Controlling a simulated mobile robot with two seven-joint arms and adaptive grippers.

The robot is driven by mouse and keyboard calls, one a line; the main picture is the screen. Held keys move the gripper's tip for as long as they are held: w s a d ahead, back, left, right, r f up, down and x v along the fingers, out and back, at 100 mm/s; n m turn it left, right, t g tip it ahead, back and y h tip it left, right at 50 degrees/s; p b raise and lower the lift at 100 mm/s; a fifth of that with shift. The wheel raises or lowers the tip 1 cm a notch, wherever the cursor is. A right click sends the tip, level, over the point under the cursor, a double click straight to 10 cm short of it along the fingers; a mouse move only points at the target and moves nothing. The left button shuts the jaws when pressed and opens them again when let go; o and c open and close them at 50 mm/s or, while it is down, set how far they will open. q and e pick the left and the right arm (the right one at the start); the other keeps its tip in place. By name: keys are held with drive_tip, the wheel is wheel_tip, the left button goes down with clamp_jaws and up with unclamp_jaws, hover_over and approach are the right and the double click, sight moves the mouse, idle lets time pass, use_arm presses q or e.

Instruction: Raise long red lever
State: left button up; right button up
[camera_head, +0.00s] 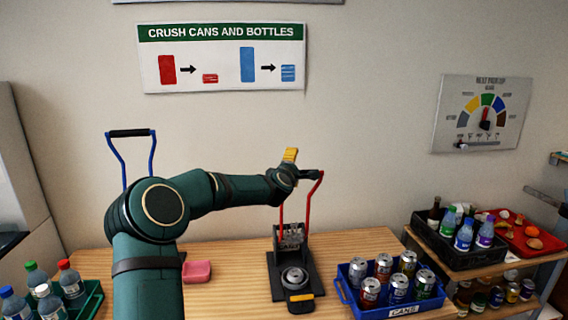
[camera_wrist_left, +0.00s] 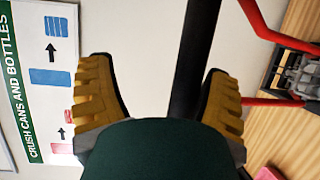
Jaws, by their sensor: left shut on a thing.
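The long red lever (camera_head: 313,200) stands raised above the dark can crusher (camera_head: 275,265) on the wooden table, with its two red side rods upright. My left gripper (camera_head: 290,157) is at the lever's top, shut on its black crossbar handle (camera_head: 312,174). In the left wrist view, the black handle (camera_wrist_left: 195,60) passes between the yellow fingers of my left gripper (camera_wrist_left: 160,80), and the red rods (camera_wrist_left: 262,22) run off to the right. A silver round piece, perhaps a can, sits in the crusher (camera_head: 294,276). My right gripper is not in view.
A blue-framed lever (camera_head: 153,155) stands behind my arm at left. A pink block (camera_head: 197,271) lies beside my arm. A blue crate of cans (camera_head: 405,311) is right of the crusher, and a green bottle tray (camera_head: 95,300) is at left. A shelf with trays stands at far right.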

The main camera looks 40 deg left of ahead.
use_arm(q)
drive_tip(key=s+d+r+b, duration=0.3)
drive_tip(key=s+r+b, duration=0.1)
drive_tip(key=s, duration=0.4)
drive_tip(key=shift+d+r+b, duration=0.25)
drive_tip(key=shift+r+b, duration=0.05)
drive_tip(key=shift+r, duration=0.55)
drive_tip(key=shift+s, duration=0.1)
idle(0.4)
